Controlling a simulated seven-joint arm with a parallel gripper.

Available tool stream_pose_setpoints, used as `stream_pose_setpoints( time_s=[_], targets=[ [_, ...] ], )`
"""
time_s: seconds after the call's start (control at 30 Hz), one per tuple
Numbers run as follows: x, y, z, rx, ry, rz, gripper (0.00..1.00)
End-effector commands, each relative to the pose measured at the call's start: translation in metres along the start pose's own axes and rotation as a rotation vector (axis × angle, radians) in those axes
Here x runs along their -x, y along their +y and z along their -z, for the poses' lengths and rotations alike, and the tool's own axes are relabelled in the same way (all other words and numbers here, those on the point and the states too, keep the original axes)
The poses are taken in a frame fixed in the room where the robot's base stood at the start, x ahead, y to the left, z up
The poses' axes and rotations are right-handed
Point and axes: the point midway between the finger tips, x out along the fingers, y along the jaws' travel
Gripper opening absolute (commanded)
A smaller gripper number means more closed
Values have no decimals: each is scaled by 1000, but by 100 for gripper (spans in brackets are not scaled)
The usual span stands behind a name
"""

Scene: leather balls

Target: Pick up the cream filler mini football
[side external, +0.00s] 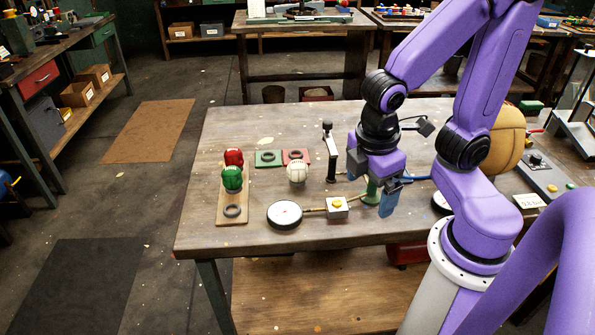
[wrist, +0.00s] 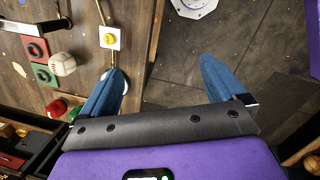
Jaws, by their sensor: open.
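The cream mini football (side external: 297,172) is a small pale ball with seams. It sits on the table in front of a red square pad. It also shows at the left of the wrist view (wrist: 63,64). My gripper (side external: 371,190) is above the table, to the right of the cream ball and apart from it. Its blue fingers are spread wide with nothing between them, as the wrist view (wrist: 162,66) also shows.
Red (side external: 233,157) and green (side external: 232,178) balls stand on a wooden board at left. A round white disc (side external: 284,214), a yellow-button box (side external: 337,207) and a dark upright post (side external: 329,150) are near. A big tan ball (side external: 507,140) is at right.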

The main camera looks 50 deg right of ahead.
Motion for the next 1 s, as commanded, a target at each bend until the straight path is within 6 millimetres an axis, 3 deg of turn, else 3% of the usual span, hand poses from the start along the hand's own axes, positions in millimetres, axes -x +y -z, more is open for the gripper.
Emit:
stream_pose_setpoints(
  time_s=[0.3, 0.6, 0.8, 1.0],
  targets=[
    [-31, 74, 51, 140, -361, -196, 96],
    [-65, 135, 97, 295, -683, -350, 96],
    [-88, 163, 119, 391, -853, -426, 96],
    [-99, 175, 129, 438, -928, -462, 96]
  ],
)
